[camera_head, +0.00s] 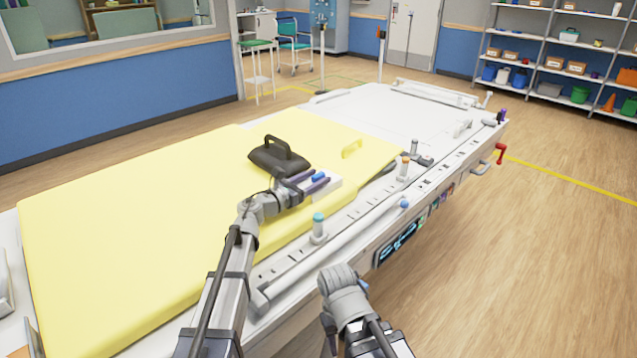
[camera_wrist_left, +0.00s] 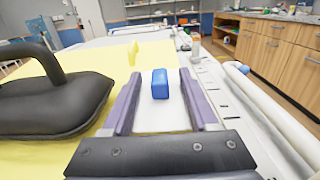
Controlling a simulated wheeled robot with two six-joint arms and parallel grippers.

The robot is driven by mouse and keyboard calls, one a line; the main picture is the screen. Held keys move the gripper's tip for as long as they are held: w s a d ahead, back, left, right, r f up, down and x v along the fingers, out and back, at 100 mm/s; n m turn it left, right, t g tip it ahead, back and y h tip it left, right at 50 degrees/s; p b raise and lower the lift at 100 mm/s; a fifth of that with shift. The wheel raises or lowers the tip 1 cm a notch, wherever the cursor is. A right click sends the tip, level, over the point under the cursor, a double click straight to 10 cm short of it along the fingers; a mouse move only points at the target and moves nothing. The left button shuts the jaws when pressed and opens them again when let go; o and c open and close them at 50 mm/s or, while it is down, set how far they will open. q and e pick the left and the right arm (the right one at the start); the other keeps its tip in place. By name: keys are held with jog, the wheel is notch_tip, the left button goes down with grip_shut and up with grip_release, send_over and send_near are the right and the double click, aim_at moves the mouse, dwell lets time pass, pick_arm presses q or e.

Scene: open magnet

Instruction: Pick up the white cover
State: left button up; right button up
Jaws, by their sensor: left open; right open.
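The white cover (camera_head: 333,187) is a flat white piece with a blue block-shaped handle (camera_head: 318,176), lying on the yellow pad on the bed. In the left wrist view the handle (camera_wrist_left: 160,83) stands up from the white surface of the cover (camera_wrist_left: 150,122). My left gripper (camera_head: 310,182) is open over the cover. Its purple fingers (camera_wrist_left: 158,76) lie on either side of the handle, with gaps on both sides. My right gripper (camera_head: 329,325) is low in the head view beside the bed's near side, away from the cover; its fingers are mostly hidden.
A black bag-like object with a handle (camera_head: 279,157) sits close left of my left gripper, also large in the left wrist view (camera_wrist_left: 50,100). A yellow handle (camera_head: 352,149) stands beyond the cover. The bed rail carries pegs with teal (camera_head: 318,217) and orange (camera_head: 405,160) tops.

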pick_arm(q)
jog(key=shift+w+d, duration=0.5)
jog(key=shift+w, duration=0.05)
grip_shut()
